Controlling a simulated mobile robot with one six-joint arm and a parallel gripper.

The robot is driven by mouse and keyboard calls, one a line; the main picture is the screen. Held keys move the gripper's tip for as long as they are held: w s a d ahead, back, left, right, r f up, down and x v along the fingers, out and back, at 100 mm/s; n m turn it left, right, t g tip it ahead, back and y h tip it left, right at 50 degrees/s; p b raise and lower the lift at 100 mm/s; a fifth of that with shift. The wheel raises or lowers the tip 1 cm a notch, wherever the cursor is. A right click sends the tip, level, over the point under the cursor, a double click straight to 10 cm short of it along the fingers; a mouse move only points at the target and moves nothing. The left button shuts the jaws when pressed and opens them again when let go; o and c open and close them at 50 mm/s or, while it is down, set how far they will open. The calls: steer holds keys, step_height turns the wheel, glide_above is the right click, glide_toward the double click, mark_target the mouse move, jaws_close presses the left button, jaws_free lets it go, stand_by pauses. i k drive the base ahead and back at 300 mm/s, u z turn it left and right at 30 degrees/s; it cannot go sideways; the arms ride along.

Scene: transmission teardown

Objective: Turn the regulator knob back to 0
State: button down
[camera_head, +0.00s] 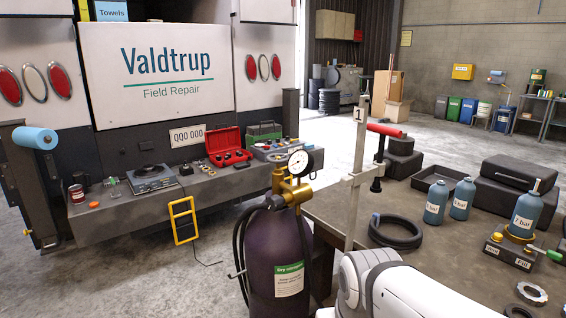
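A dark purple gas cylinder (268,252) with a green-and-white label stands upright left of the table. A brass regulator (290,190) sits on its top, with a round white-faced gauge (299,162) above. The gauge needle is too small to read. A small dark part (275,202) at the left of the brass body may be the regulator knob; I cannot tell for sure, nor how far it is turned. A black hose hangs from the regulator beside the cylinder. My white arm shows at the bottom centre, right of the cylinder. My gripper is not in view.
A metal post (359,150) marked 1 and a red-handled tool (385,130) stand just right of the regulator. The dark table (430,262) holds a black ring, blue bottles and dark cases. A truck's rear bench (130,215) is at left, with open floor between.

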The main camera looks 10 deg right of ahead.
mark_target(275, 203)
steer(key=i, duration=0.95)
steer(key=u, duration=0.05)
